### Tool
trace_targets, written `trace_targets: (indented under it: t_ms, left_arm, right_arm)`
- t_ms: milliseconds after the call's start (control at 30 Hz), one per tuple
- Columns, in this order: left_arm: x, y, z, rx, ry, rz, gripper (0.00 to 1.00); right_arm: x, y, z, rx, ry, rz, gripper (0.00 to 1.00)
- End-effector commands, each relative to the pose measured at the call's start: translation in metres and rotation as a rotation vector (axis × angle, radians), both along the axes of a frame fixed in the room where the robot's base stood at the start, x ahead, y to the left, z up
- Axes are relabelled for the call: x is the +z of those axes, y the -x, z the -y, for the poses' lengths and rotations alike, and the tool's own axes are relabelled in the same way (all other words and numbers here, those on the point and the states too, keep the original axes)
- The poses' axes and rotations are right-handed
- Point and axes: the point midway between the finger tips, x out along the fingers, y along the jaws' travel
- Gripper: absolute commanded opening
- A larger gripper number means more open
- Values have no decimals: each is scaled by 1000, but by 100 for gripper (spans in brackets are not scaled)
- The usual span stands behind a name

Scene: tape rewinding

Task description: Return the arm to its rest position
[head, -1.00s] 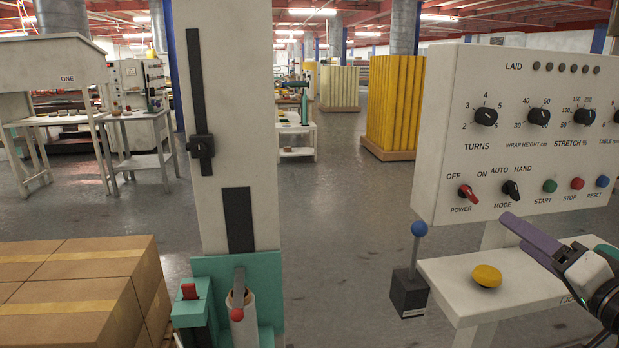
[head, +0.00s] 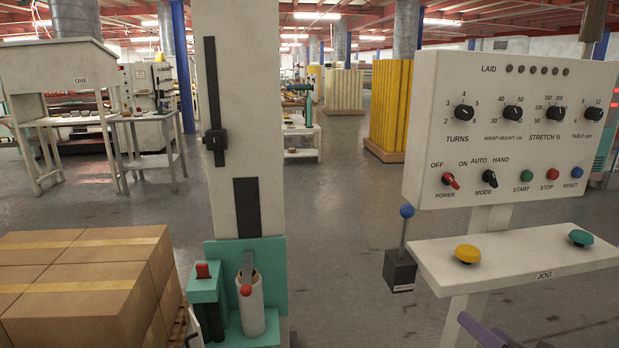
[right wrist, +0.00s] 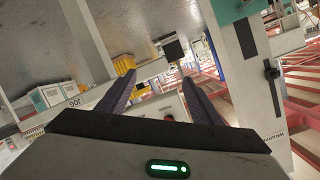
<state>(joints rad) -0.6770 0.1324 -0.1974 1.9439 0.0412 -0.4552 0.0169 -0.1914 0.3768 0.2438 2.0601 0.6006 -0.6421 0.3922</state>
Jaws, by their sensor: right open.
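My right gripper (head: 485,334) shows only as a purple finger at the bottom edge of the head view, below the white jog shelf (head: 520,262). In the right wrist view the right gripper (right wrist: 158,78) has its two purple fingers spread apart, with nothing between them. That view is tilted and shows the shelf beyond the fingers. The rest of my right arm is hidden in the head view. I cannot make out my left gripper in either view.
The white control panel (head: 515,130) stands at right, above the shelf with yellow (head: 468,253) and green (head: 581,238) buttons. A blue-knobbed lever (head: 404,240) is left of the shelf. A white column (head: 245,120) stands centre-left. Cardboard boxes (head: 80,290) fill the lower left. Floor between column and shelf is clear.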

Motion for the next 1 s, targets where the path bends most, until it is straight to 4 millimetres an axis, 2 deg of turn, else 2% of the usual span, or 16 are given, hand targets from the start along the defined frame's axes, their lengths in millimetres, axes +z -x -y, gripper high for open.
trace_targets:
  t_ms: [33,167,200,300,433,533,667,767,1000]
  left_arm:
    - [-1,2,0,0,0,-4,0]
    - [-4,5,0,0,-2,-12,0]
    - [-5,6,0,0,-2,-15,0]
    - [-8,9,-1,0,-3,-22,0]
    - [-10,10,-1,0,-4,-27,0]
    - [-10,11,-1,0,-4,-27,0]
    - [-10,10,-1,-1,-3,-27,0]
    - [-10,10,-1,-1,-3,-27,0]
    - [-8,9,0,-1,-3,-22,0]
  right_arm:
    - [-30,10,-11,15,29,-48,59]
    - [-108,49,-49,80,143,-168,59]
    - [-132,64,-62,107,181,-205,59]
    - [-184,107,-98,185,273,-287,59]
    - [-232,164,-143,296,372,-364,59]
    - [-254,198,-169,364,424,-398,59]
    - [-267,224,-190,420,463,-416,59]
    - [-270,230,-196,435,475,-420,59]
    - [-270,230,-196,437,475,-420,59]
